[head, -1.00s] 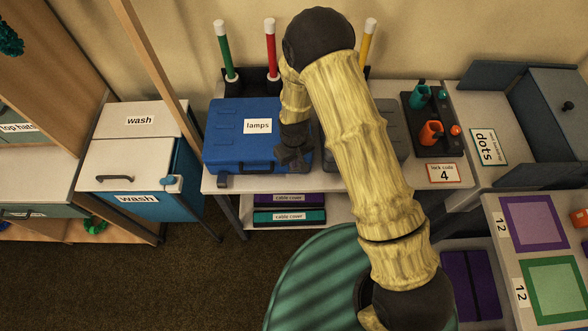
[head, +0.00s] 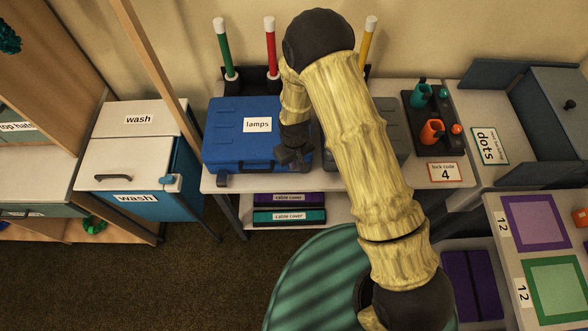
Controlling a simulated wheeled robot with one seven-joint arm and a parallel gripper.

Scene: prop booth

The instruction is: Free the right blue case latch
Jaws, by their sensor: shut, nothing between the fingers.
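The blue case (head: 226,136), labelled "lamps", lies closed on the white table. Its dark handle (head: 258,165) is at the middle of the front edge. A grey left latch (head: 222,180) shows at the front left corner. The right latch is hidden behind my gripper, so I cannot tell its state. My gripper (head: 296,166) is shut and points down at the case's front right edge. I cannot tell whether it touches the case.
A grey case (head: 393,125) stands to the right, partly behind my arm. Green, red (head: 271,48) and yellow sticks stand behind the cases. A "lock code 4" card (head: 445,172) lies at the table's front right.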

